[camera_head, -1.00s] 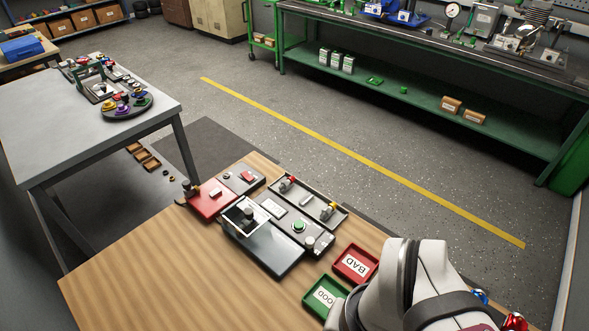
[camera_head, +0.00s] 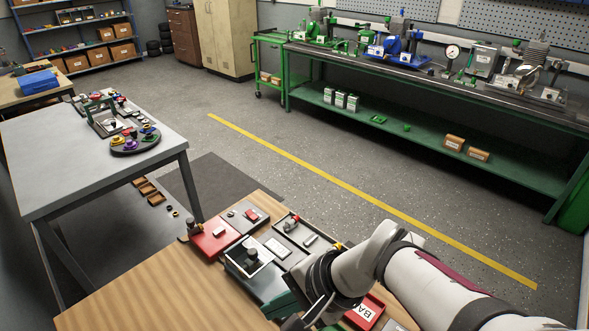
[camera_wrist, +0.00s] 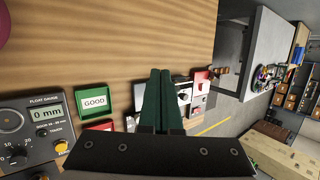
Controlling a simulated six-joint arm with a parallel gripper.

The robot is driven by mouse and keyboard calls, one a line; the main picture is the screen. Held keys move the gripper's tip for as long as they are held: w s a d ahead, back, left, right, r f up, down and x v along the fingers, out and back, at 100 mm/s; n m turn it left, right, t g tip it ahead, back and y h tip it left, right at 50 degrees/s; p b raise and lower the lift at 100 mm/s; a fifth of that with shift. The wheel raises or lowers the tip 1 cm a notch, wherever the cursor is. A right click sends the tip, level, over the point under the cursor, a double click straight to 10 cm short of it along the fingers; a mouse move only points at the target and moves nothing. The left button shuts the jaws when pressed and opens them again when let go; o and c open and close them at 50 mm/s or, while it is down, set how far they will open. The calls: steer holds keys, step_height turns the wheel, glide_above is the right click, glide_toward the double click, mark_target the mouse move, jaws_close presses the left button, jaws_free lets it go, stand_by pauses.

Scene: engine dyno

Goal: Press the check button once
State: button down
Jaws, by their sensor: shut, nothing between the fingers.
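My gripper (camera_wrist: 160,72) is shut and empty, with its two dark green fingers side by side in the wrist view. It hangs over the wooden bench, between the green GOOD tray (camera_wrist: 94,101) and the group of panels and fixtures (camera_wrist: 185,97). In the head view my arm comes in from the right and its wrist is low over the near part of the bench. No button labelled check can be read in either view. The panel area that held a green button is behind my arm in the head view. I cannot tell whether the fingers touch anything.
A red tray (camera_head: 367,310) is partly behind my arm. A red block (camera_head: 213,238) and a dark-framed fixture (camera_head: 248,258) stand on the bench. A float gauge (camera_wrist: 35,125) reading 0 mm has a yellow button. The bench's left side is clear wood.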

steer(key=w+f+m+t, duration=0.2)
steer(key=w+m+t, duration=0.25)
steer(key=w, duration=0.85)
steer(key=w+d+f+m+t+h, duration=0.1)
steer(key=w+d+f+m+h, duration=0.1)
steer(key=w+d+f+m, duration=0.4)
steer(key=w+f+m, duration=0.1)
steer(key=w+m, duration=0.1)
steer(key=w, duration=0.1)
steer(key=shift+w+d+f+h, duration=0.25)
steer(key=shift+d+f+h, duration=0.1)
steer(key=shift+h, duration=0.05)
steer(key=shift+f, duration=0.1)
steer(key=shift+f, duration=4.3)
steer(key=shift+f, duration=0.1)
steer(key=shift+f, duration=0.3)
